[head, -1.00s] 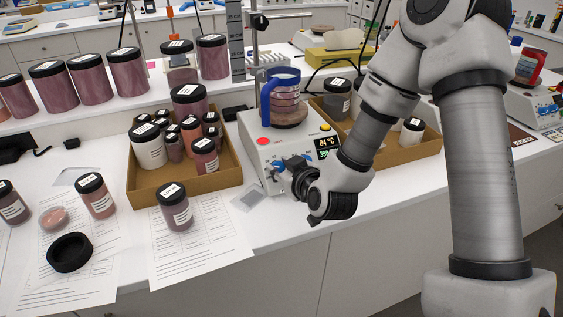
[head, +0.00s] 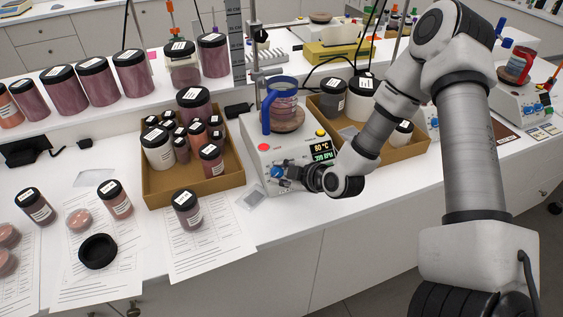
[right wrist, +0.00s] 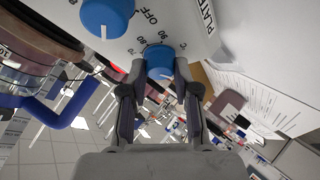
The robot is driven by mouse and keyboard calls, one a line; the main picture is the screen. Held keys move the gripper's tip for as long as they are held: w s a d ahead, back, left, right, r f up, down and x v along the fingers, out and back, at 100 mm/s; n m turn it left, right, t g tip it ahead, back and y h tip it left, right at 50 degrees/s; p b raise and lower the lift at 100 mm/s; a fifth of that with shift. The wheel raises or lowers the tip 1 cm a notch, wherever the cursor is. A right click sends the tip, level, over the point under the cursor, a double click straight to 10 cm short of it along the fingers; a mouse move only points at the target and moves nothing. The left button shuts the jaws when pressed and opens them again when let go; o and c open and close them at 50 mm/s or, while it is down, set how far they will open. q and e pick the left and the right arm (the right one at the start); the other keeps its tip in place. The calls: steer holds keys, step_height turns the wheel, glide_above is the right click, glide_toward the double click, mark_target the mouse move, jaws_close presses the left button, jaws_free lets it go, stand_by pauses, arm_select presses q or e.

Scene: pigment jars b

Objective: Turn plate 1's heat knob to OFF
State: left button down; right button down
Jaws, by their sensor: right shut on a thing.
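A white hot plate (head: 262,160) stands in the middle of the bench with a blue-handled glass vessel (head: 282,105) on top. Its display (head: 321,152) reads 80 °C above an RPM figure. A blue knob (head: 277,172) shows on its front, partly hidden by my right gripper (head: 291,174). In the right wrist view my right gripper (right wrist: 158,74) is shut on a blue knob (right wrist: 158,58), one finger on each side. Dial figures and the word OFF are printed beside it. A second blue knob (right wrist: 107,16) is free. The plate's number is cut off. My left gripper is out of view.
A brown tray of jars (head: 190,196) stands left of the hot plate and another tray (head: 400,155) stands right, behind my right arm. Loose jars, a black lid (head: 98,251) and papers lie at left. More hot plates (head: 522,98) stand at far right.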

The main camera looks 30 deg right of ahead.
steer(key=shift+f+n+p, duration=0.1)
steer(key=shift+n+p, duration=0.55)
steer(key=shift+n, duration=0.05)
steer(key=shift+s, duration=0.1)
steer(key=c, duration=0.9)
jaws_free()
steer(key=shift+o, duration=0.3)
steer(key=shift+w, duration=0.25)
steer(key=shift+s, duration=0.1)
steer(key=v, duration=0.7)
